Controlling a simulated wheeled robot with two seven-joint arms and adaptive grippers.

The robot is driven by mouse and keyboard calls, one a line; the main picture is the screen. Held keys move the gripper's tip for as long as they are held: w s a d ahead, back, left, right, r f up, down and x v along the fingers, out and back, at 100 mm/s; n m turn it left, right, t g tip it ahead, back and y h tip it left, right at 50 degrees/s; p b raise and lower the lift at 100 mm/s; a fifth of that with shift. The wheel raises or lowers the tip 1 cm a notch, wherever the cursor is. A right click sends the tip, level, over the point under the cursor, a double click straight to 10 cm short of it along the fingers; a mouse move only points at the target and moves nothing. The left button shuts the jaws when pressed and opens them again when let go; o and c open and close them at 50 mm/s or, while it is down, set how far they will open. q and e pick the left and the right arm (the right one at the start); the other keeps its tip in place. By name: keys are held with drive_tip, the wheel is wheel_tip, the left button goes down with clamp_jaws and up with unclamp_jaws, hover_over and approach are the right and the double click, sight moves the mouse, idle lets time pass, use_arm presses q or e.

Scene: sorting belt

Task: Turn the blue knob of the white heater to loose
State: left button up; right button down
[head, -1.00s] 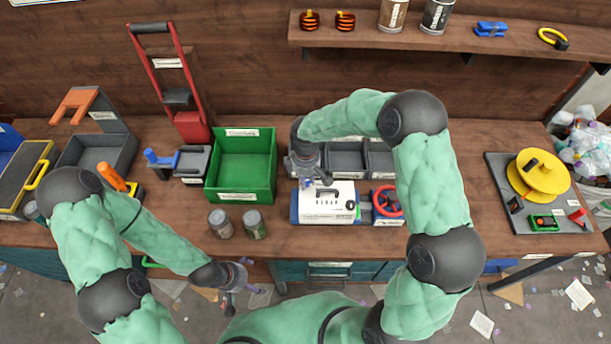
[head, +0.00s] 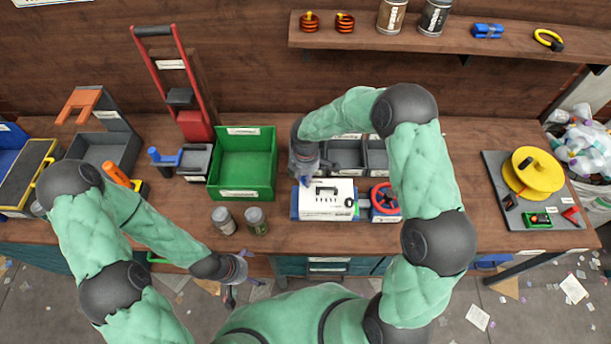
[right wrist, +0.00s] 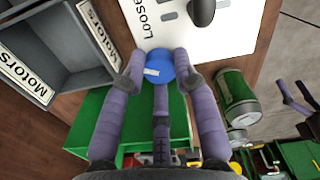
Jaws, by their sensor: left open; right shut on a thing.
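The white heater (head: 335,209) stands in the middle of the bench, with a dark handle and slots on its face. It also shows in the right wrist view (right wrist: 237,42), where a "Loose" label reads beside the knob. The blue knob (right wrist: 157,66) sits at the heater's edge between the fingers of my right gripper (right wrist: 158,80), which is shut on it. In the head view my right gripper (head: 305,177) is at the heater's back left corner and largely hides the knob. My left gripper (head: 236,289) is open and empty at the bench's front edge.
A green bin (head: 246,165) stands left of the heater, with two cans (head: 224,220) in front of it. Grey bins (head: 347,155) labelled Motors and Stators lie behind. A red wheel (head: 384,198) is close on the right. Bench between my right arm and the yellow reel (head: 539,174) is clear.

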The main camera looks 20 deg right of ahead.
idle(0.3)
drive_tip(key=c, duration=0.9)
unclamp_jaws()
drive_tip(key=shift+c, duration=0.2)
drive_tip(key=shift+r, duration=0.1)
wheel_tip(320, 180, up, 12)
